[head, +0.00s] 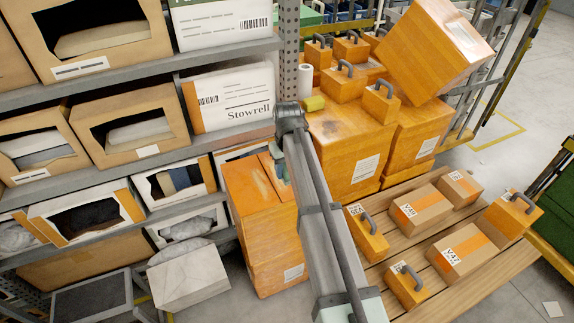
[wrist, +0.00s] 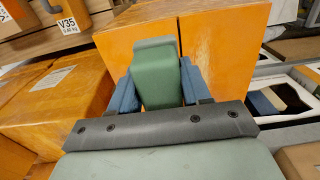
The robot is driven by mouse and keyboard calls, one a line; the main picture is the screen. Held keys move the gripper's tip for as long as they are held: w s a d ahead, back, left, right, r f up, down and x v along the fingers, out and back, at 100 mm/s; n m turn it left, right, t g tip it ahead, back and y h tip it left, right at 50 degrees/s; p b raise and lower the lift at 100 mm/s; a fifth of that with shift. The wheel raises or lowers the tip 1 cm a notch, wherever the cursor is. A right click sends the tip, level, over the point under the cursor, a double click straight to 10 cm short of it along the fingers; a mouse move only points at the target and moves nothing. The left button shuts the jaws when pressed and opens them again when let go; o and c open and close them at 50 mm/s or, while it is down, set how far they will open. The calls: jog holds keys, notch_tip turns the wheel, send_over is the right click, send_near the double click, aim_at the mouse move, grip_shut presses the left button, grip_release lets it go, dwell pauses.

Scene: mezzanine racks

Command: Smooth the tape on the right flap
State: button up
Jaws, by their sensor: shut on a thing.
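My gripper (wrist: 157,88) has blue fingers shut on a green block-like tool (wrist: 160,72), held between them with its broad face towards the wrist camera. An orange carton (wrist: 225,45) lies just beyond it, with a dark seam between two orange panels. The tool hides part of the carton, and I cannot tell whether it touches it. In the head view the carton (head: 252,200) stands left of my arm with a pale worn patch on top, and my gripper (head: 281,170) is at its upper right edge, partly hidden by my arm. No tape strip can be told apart on the flaps.
Shelves with open bins (head: 135,120) stand at the left. A slatted pallet (head: 395,265) holds parcels and handled weights. Grey floor is open at far right.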

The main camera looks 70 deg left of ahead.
send_over(288, 192)
jog(key=shift+s+a+f, duration=0.1)
jog(key=shift+f, duration=2.9)
jog(key=shift+a+f, duration=0.55)
jog(key=shift+f, duration=0.1)
jog(key=shift+c, duration=0.4)
jog(key=shift+a+f, duration=0.1)
jog(key=shift+a, duration=8.6)
jog(key=shift+d, duration=9.4)
jog(key=r, duration=0.3)
jog(key=shift+a+r, duration=0.2)
jog(key=shift+r, duration=2.45)
